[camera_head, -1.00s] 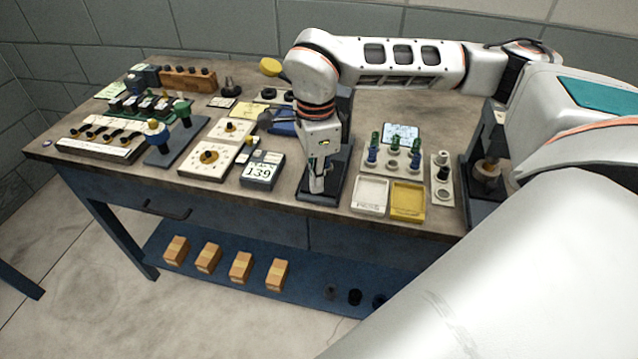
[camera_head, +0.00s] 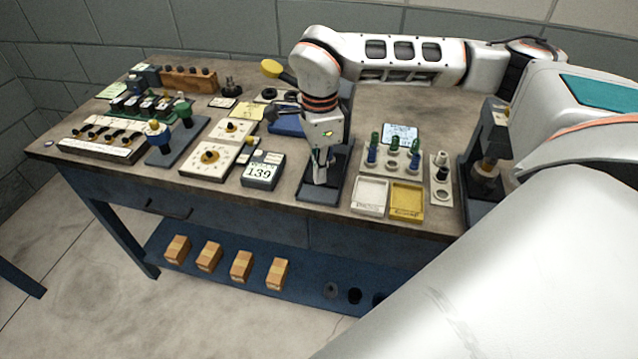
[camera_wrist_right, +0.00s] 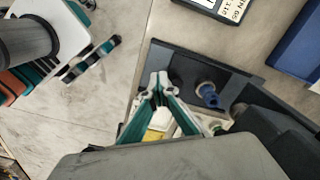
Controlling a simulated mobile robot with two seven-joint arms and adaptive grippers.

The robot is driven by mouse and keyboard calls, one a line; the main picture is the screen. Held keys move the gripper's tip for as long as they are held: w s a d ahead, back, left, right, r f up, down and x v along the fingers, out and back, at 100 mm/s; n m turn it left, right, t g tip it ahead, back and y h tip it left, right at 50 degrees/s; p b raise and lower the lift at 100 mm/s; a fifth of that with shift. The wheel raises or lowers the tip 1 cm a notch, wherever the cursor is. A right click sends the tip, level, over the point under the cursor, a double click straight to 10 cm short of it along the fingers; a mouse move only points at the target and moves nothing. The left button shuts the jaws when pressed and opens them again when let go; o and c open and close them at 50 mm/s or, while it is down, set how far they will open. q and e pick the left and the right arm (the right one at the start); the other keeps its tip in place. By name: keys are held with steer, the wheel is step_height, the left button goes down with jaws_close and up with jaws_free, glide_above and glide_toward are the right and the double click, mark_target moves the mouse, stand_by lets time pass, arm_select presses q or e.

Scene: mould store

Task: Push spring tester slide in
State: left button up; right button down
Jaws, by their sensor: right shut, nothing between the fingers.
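The spring tester seems to be the dark stand with a flat base plate (camera_head: 312,192) at the table's front edge; my right arm covers much of it. In the wrist view its base (camera_wrist_right: 180,65) carries a short blue cylinder with a grey collar (camera_wrist_right: 208,93), and a dark body (camera_wrist_right: 275,135) stands to the right. I cannot tell for sure which part is the slide. My right gripper (camera_head: 319,180) points down over the front part of the base. Its fingertips also show in the wrist view (camera_wrist_right: 159,78), shut and empty, apart from the blue cylinder. My left gripper is not in view.
Right of the base lie a white tray (camera_head: 369,194) and a yellow tray (camera_head: 406,200), with a rack of green and blue pieces (camera_head: 392,162) behind them. A box reading 139 (camera_head: 262,170) stands close on the left. Another dark stand (camera_head: 487,140) is at the right.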

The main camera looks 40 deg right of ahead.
steer(key=shift+w+d, duration=0.45)
steer(key=shift+d, duration=0.1)
steer(key=shift+w+d, duration=0.1)
steer(key=shift+w+d+p, duration=0.8)
steer(key=shift+d+p, duration=0.1)
steer(key=shift+d, duration=0.05)
steer(key=shift+s+a+r+p, duration=0.85)
steer(key=shift+a+r+p, duration=0.2)
steer(key=shift+p, duration=0.1)
